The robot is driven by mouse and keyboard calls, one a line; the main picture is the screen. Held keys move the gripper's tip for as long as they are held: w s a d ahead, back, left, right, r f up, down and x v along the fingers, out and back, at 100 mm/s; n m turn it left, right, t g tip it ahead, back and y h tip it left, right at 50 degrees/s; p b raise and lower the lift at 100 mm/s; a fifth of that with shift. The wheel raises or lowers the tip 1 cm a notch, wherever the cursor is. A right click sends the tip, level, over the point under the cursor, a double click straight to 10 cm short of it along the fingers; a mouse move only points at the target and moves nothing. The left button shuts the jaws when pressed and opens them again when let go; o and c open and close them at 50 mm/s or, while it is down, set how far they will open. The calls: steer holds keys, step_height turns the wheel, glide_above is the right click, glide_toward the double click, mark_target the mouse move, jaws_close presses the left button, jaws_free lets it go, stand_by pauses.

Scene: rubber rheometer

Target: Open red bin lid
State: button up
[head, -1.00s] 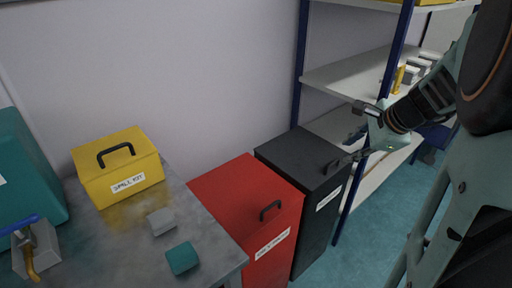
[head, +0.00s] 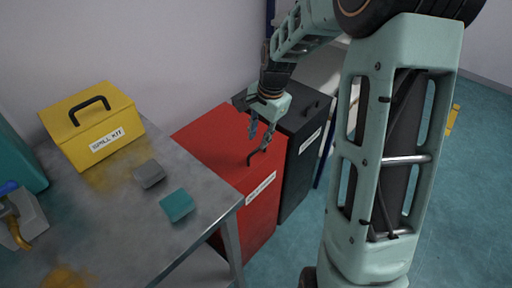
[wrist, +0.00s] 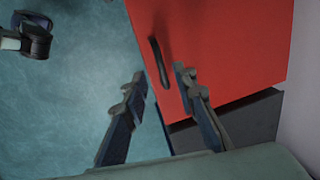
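The red bin (head: 225,150) stands beside the metal table with its lid shut. Its dark handle (head: 256,157) is near the front edge of the lid; it also shows in the wrist view (wrist: 158,62). My gripper (head: 260,142) is open and empty, just above the lid by the handle. In the wrist view my gripper (wrist: 160,80) has its fingers apart, with the handle ahead of the gap between the tips. I cannot tell whether a finger touches the handle or lid.
A black bin (head: 300,130) stands close on the right of the red bin. The grey table (head: 120,215) on the left holds a yellow spill kit (head: 95,125), a grey block (head: 149,173) and a teal block (head: 177,205). Open floor (head: 290,250) lies in front.

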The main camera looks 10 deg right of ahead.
mark_target(256, 152)
steer(key=f, duration=0.5)
steer(key=shift+w+a, duration=0.3)
steer(key=shift+w, duration=0.1)
jaws_close()
